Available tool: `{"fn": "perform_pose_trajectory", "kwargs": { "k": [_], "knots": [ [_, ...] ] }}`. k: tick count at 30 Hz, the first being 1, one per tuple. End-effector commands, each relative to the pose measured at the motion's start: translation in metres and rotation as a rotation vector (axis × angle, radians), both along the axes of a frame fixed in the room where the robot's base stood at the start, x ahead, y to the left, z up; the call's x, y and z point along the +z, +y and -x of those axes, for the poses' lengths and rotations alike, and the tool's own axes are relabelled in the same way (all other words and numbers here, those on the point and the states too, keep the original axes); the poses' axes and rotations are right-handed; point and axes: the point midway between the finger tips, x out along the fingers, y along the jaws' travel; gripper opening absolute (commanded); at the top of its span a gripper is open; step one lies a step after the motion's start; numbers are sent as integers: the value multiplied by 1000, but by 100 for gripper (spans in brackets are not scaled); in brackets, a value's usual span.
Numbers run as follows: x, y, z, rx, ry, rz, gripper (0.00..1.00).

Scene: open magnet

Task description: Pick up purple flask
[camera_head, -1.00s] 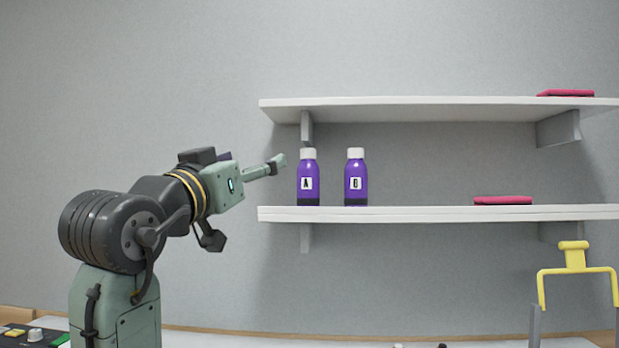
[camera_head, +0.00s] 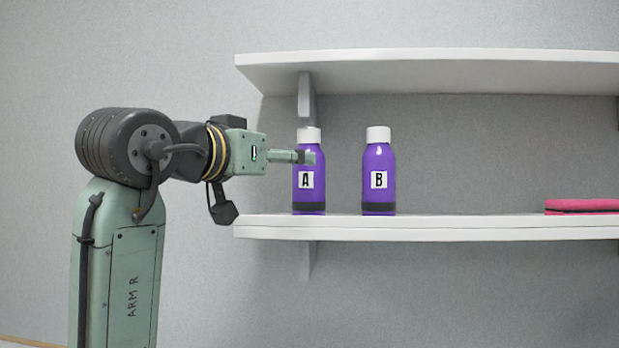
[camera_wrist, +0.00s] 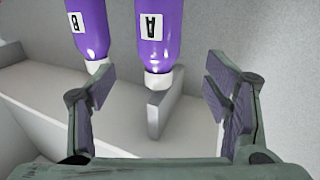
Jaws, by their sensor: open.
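Two purple flasks with white caps stand upright on the lower shelf. Flask A (camera_head: 308,196) is on the left and flask B (camera_head: 379,160) on the right. My gripper (camera_head: 308,157) is level with the upper part of flask A and overlaps it in the head view. In the wrist view, where things appear upside down, my gripper (camera_wrist: 155,88) is open and empty. Flask A (camera_wrist: 160,45) shows beyond the gap between the fingers, its cap lowest. Flask B (camera_wrist: 91,35) is to its left, its cap close to the left fingertip. I cannot tell whether anything touches.
The lower shelf (camera_head: 450,229) carries the flasks and a pink flat item (camera_head: 582,206) at far right. The upper shelf (camera_head: 430,68) runs above, with a bracket (camera_head: 306,100) just over flask A. The lower shelf is clear between flask B and the pink item.

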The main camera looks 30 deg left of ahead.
Motion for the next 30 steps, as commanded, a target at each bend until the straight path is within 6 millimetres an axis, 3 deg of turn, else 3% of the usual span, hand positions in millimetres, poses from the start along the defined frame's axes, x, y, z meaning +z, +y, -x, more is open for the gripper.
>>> {"fn": "perform_pose_trajectory", "kwargs": {
  "k": [6,14,21,30],
  "knots": [
    [2,2,-36,-2,2,2,71],
    [2,3,-58,0,2,1,71],
    [0,5,-92,-1,1,1,71],
    [-3,6,-99,-1,-1,0,71]
  ]
}}
